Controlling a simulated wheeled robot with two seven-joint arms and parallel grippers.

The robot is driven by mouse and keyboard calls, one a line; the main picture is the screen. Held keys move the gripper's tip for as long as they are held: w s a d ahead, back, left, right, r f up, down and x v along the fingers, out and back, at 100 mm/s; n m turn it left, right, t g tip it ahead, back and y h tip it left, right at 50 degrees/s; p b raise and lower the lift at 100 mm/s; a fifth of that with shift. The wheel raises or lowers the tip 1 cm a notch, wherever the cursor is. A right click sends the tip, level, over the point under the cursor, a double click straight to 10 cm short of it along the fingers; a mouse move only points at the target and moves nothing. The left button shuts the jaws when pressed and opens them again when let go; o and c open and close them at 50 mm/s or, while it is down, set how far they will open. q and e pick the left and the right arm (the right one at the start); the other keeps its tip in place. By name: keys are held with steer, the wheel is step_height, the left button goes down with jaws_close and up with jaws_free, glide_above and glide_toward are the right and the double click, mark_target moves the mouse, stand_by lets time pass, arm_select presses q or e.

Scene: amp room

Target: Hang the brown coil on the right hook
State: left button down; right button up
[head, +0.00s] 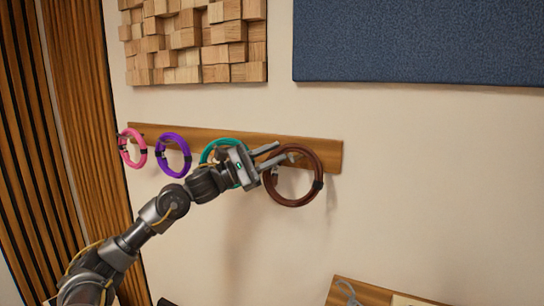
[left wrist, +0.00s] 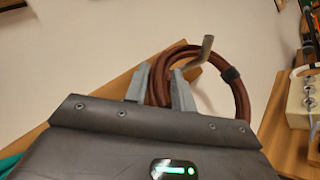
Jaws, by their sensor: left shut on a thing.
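The brown coil (head: 319,165) is at the right end of the wooden rail (head: 334,156), with a dark band on its right side. My left gripper (head: 281,153) is shut on the coil's upper left part. In the left wrist view the coil (left wrist: 242,98) passes between the two fingers (left wrist: 160,82). A metal hook (left wrist: 207,46) shows at the coil's upper edge and seems to reach into its loop; whether the coil rests on it I cannot tell. My right gripper is not in view.
Pink (head: 123,148), purple (head: 159,160) and teal (head: 207,150) coils hang to the left on the rail; my gripper partly covers the teal one. A wooden surface (head: 365,290) is below right. A pale box with knobs (left wrist: 301,100) shows at the wrist view's right edge.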

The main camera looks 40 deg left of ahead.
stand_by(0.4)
arm_select(q)
steer(key=c, duration=1.1)
jaws_free()
steer(key=shift+s+a+f+b, duration=0.1)
steer(key=shift+s+f+b, duration=0.1)
steer(key=shift+f+b, duration=0.15)
steer(key=shift+r+b+v, duration=0.1)
steer(key=shift+b+v, duration=1.6)
steer(key=shift+v, duration=0.85)
steer(key=shift+r+b+v, duration=0.15)
steer(key=shift+b+v, duration=1.55)
steer(key=shift+v, duration=0.85)
steer(key=shift+s, duration=0.1)
